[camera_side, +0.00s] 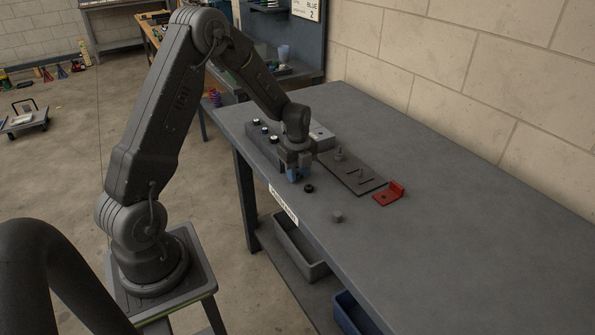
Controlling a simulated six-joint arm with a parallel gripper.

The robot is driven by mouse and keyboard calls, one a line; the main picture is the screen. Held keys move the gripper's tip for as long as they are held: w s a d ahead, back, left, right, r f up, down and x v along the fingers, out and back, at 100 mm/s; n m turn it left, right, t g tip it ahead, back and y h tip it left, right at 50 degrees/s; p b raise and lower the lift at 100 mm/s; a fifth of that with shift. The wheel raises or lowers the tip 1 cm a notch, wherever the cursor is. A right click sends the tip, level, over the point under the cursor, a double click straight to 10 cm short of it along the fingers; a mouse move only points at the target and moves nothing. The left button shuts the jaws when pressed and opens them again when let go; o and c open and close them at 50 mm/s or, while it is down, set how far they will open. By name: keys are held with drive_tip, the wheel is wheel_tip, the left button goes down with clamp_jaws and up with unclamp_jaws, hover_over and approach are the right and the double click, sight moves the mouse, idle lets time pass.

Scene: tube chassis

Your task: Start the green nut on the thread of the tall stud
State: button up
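A dark flat plate (366,183) lies on the grey table, with a taller stud (338,152) near its far end and a shorter upright piece (359,168) nearer its middle. My gripper (297,177) points down, low over the table just left of the plate, with blue at its fingertips. It is too small to tell whether the fingers are open or hold anything. I cannot make out a green nut. A small black ring-shaped part (309,188) lies on the table just right of the fingertips.
A red angle bracket (388,194) sits at the plate's near right end. A small grey block (337,216) lies nearer the front edge. The table's right half is clear.

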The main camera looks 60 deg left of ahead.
clamp_jaws()
drive_tip(key=shift+r, duration=1.05)
drive_tip(key=w+r, duration=0.1)
drive_tip(key=w, duration=0.1)
drive_tip(key=w+a+r, duration=0.1)
drive_tip(key=w, duration=0.2)
drive_tip(key=w+r, duration=0.1)
drive_tip(key=w, duration=0.1)
drive_tip(key=shift+w+a, duration=0.15)
drive_tip(key=shift+w, duration=0.2)
drive_tip(key=w+r, duration=0.1)
drive_tip(key=w, duration=0.1)
drive_tip(key=w+r, duration=0.2)
drive_tip(key=w, duration=0.1)
drive_tip(key=w+r, duration=0.1)
drive_tip(key=w, duration=0.1)
drive_tip(key=shift+w+r, duration=0.15)
drive_tip(key=shift+r, duration=0.05)
